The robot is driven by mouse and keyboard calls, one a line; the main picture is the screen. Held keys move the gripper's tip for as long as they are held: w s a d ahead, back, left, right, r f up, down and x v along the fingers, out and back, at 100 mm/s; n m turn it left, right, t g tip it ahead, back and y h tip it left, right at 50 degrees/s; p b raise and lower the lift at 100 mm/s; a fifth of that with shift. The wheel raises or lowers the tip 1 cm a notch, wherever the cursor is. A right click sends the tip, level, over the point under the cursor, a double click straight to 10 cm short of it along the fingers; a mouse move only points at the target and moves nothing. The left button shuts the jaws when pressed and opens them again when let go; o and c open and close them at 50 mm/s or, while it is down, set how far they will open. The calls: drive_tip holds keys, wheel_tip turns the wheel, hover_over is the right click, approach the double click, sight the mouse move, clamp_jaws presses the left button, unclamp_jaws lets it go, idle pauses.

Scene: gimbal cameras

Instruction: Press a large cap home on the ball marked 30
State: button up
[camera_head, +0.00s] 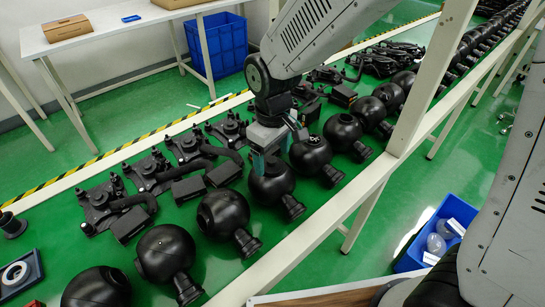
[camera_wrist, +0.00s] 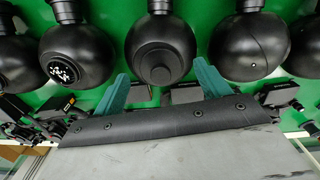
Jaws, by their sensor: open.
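Black balls with short necks stand in a row on the green table. One ball (camera_head: 271,184) is directly below my gripper (camera_head: 270,163). In the wrist view a ball (camera_wrist: 160,38) with a round dark disc on its face lies just beyond my gripper (camera_wrist: 162,86), centred between the teal fingers. The fingers are apart with nothing between them. I cannot tell whether the disc is a large cap. The left ball (camera_wrist: 75,50) has an opening with white specks. The right ball (camera_wrist: 250,46) looks smooth. No number 30 is legible.
Black bracket assemblies (camera_head: 150,172) lie behind the balls. A blue fixture with a white ring (camera_head: 17,274) is at the lower left. A blue bin (camera_head: 438,238) stands on the floor at the right. A pale post (camera_head: 432,75) rises from the table's near edge.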

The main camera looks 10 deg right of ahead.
sight(273, 159)
wheel_tip(273, 159, up, 6)
drive_tip(key=shift+r, duration=0.15)
idle(0.5)
drive_tip(key=s+d+r+m, duration=0.4)
drive_tip(key=s+d, duration=0.5)
drive_tip(key=d, duration=0.1)
drive_tip(key=s+d+r+m+t, duration=0.1)
drive_tip(key=s+d+r+m, duration=0.3)
drive_tip(key=s+d, duration=0.6)
drive_tip(key=shift+s+d+r+m, duration=0.15)
drive_tip(key=shift+d+r+m, duration=0.2)
drive_tip(key=shift+r, duration=0.4)
drive_tip(key=shift+a, duration=0.1)
